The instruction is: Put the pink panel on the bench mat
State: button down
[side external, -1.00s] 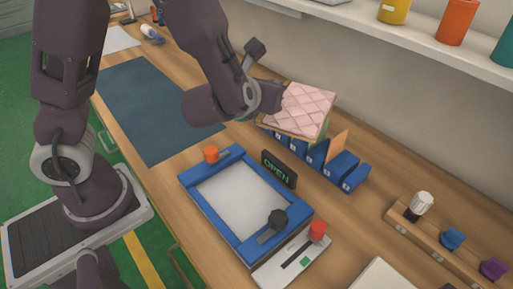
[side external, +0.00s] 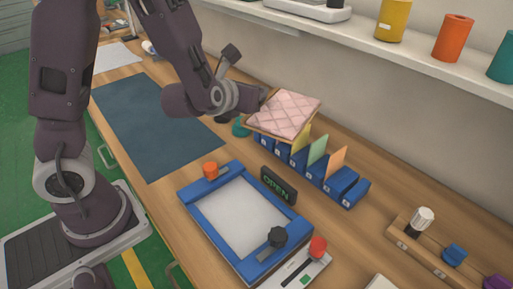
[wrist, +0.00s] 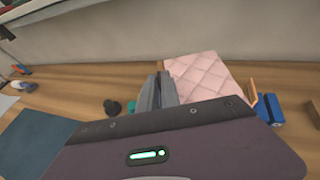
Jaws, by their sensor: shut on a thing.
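The pink panel (side external: 286,112) is a quilted pink square with a tan edge, held up over the blue rack in the side view. It also shows in the wrist view (wrist: 203,76), beside the grey fingers. My gripper (side external: 262,97) is shut on the panel's left edge; the fingertips are partly hidden in the side view. In the wrist view my gripper (wrist: 168,92) shows at the panel's left side. The bench mat (side external: 150,120) is a dark blue-grey sheet lying flat and bare on the bench, left of the panel. Its corner shows in the wrist view (wrist: 35,140).
A blue rack (side external: 345,185) with several coloured cards stands below and beside the panel. A blue-framed tray (side external: 215,232) and an OPEN sign (side external: 278,185) stand in front. A shelf with coloured cylinders (side external: 455,37) runs along the wall. A wooden knob rack (side external: 425,250) is at right.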

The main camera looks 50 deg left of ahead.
jog(key=s+a+f+n+g+y, duration=0.3)
jog(key=s+a+n+g+y, duration=0.15)
jog(key=a, duration=0.35)
jog(key=s+a+f+n+g+y, duration=0.3)
jog(key=a+n+y, duration=0.15)
jog(key=a, duration=0.25)
jog(key=s+a+f+n+g, duration=0.2)
jog(key=s+n+g, duration=0.3)
jog(key=s, duration=0.1)
jog(key=s+a+f+n+g, duration=0.3)
jog(key=s+n+g, duration=0.2)
jog(key=g, duration=0.1)
jog(key=shift+t+h, duration=0.4)
jog(key=shift+t, duration=0.05)
jog(key=shift+d+f, duration=0.15)
jog(key=shift+f, duration=2.7)
jog(key=shift+f, duration=0.5)
jog(key=c, duration=1.5)
grip_release()
